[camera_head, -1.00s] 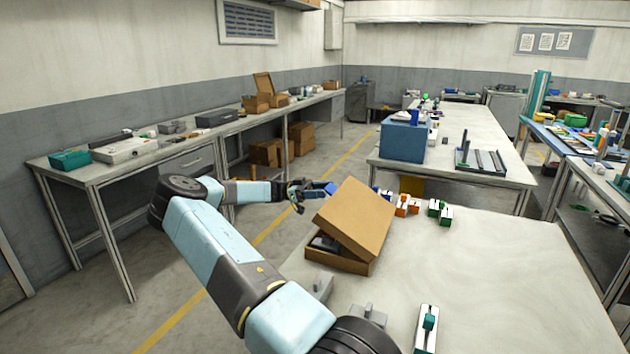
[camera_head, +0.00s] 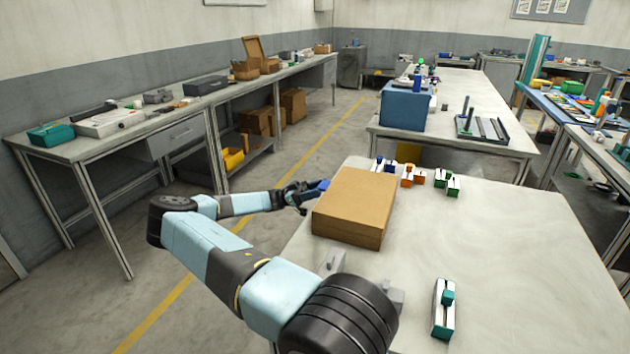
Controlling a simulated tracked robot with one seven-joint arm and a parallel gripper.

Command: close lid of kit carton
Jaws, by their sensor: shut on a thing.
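The kit carton (camera_head: 348,228) is a brown cardboard box near the left edge of the front table. Its lid (camera_head: 358,195) lies flat and level over the top, with no gap visible from here. My gripper (camera_head: 318,187) reaches in from the left and is shut at the middle of the lid's left edge, with blue at its tips. The contact is small and partly hidden behind the lid, and the inside of the carton is covered.
Small blue, orange and green fixtures (camera_head: 412,176) stand behind the carton. The table (camera_head: 520,240) is clear to the right.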

